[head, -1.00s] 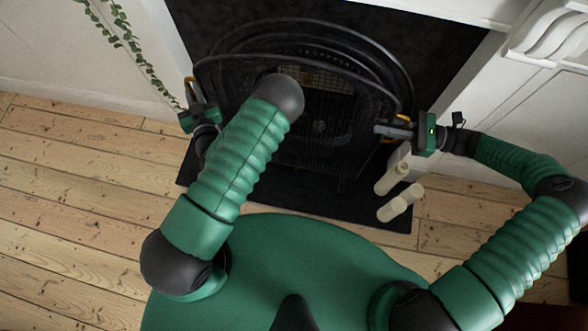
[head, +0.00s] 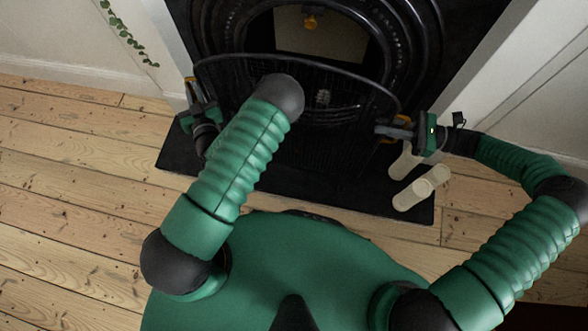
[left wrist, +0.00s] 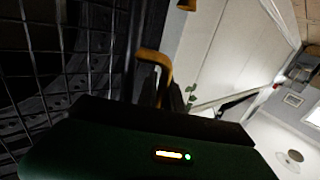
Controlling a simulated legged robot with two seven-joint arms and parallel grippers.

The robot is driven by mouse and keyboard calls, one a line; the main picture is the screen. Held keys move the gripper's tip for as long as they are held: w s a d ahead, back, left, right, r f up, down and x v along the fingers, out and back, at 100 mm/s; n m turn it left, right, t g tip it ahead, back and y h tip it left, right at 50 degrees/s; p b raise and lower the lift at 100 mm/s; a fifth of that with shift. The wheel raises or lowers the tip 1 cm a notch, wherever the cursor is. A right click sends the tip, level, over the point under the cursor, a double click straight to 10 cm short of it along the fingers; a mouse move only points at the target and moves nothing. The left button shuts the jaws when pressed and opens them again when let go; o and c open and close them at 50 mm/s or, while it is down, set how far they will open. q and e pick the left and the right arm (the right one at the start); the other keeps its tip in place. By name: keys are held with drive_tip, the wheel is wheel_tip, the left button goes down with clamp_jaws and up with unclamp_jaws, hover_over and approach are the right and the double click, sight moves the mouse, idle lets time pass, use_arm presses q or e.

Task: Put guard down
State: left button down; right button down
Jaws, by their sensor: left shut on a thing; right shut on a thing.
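The guard (head: 335,140) is a dark mesh fire screen with a curved top rim, held in front of the fireplace over the black hearth. My left gripper (head: 191,92) is shut on the guard at its left side, by a brass-coloured handle. In the left wrist view the handle (left wrist: 154,60) rises beside the mesh (left wrist: 60,60). My right gripper (head: 388,131) is shut on the guard's right side. My left arm covers part of the guard, and its lower edge is hard to make out. I cannot tell whether it touches the hearth.
The black hearth (head: 330,200) lies under and in front of the guard. The fireplace surround (head: 410,40) is behind. Bare floorboards (head: 70,190) are clear at left. Ivy (head: 125,35) hangs at upper left.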

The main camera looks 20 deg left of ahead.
use_arm(q)
drive_tip(key=shift+f+b, duration=0.4)
drive_tip(key=shift+f, duration=0.35)
use_arm(e)
drive_tip(key=shift+f, duration=0.7)
use_arm(q)
drive_tip(key=shift+f, duration=0.15)
use_arm(e)
drive_tip(key=shift+f, duration=0.1)
